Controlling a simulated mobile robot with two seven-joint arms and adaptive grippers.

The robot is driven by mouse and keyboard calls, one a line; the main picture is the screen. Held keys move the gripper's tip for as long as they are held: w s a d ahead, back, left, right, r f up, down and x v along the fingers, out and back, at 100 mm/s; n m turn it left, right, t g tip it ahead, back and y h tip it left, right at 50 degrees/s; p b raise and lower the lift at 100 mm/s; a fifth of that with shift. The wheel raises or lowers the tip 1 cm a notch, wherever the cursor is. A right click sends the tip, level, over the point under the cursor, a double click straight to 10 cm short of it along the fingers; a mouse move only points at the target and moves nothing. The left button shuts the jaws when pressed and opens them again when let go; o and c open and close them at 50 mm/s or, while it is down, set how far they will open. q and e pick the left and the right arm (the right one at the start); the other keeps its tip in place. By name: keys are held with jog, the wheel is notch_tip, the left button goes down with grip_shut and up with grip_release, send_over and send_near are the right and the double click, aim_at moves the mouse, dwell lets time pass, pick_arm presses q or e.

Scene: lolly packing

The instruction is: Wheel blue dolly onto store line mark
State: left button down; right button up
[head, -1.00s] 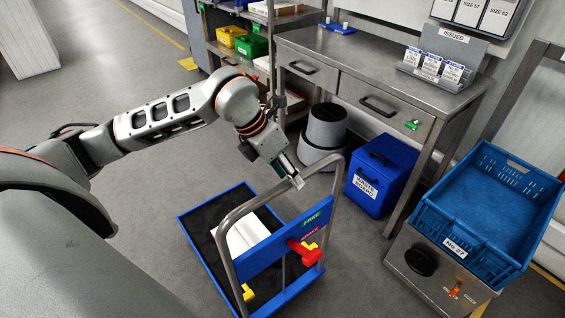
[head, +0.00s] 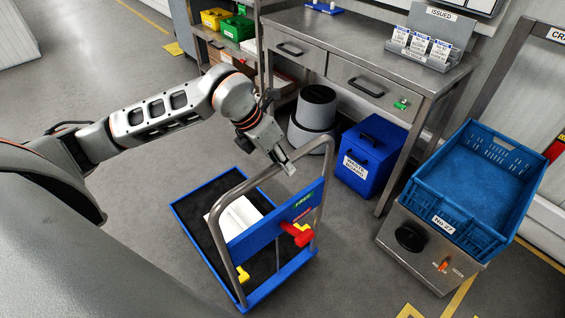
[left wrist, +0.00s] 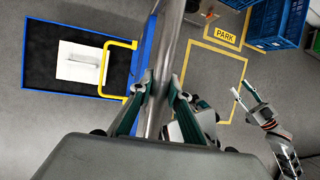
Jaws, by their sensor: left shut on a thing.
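The blue dolly (head: 184,214) stands on the floor with a black deck, a grey tubular handle and a blue cross panel (head: 272,230). My left gripper (head: 288,168) is at the top bar of the handle. In the left wrist view its fingers (left wrist: 160,100) are closed around the grey bar. A white block (head: 238,217) lies on the deck and also shows in the left wrist view (left wrist: 80,66). A yellow floor outline marked PARK (left wrist: 226,36) lies to the right of the dolly there. My right gripper (left wrist: 243,94) appears open and empty beside that outline.
A blue crate (head: 418,196) labelled No 27 sits on a steel stand at the right. A blue waste box (head: 372,150) and a grey bin (head: 312,118) stand under the steel bench (head: 370,42). Grey floor is clear left of the dolly.

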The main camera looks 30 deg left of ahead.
pick_arm(q)
jog(key=s+d, duration=0.4)
jog(key=d, duration=0.6)
jog(key=s+d+b, duration=0.1)
jog(key=s+d, duration=0.3)
jog(key=d, duration=0.6)
jog(key=shift+s+d+f, duration=0.15)
jog(key=shift+s+d, duration=0.15)
jog(key=shift+s, duration=0.05)
jog(key=shift+a, duration=0.1)
jog(key=s+d+b, duration=0.2)
jog(key=s+d, duration=0.2)
jog(key=d, duration=0.6)
jog(key=s+d+b, duration=0.2)
jog(key=s+d, duration=0.2)
jog(key=d, duration=0.6)
jog(key=shift+b, duration=0.35)
jog(key=shift+d, duration=0.1)
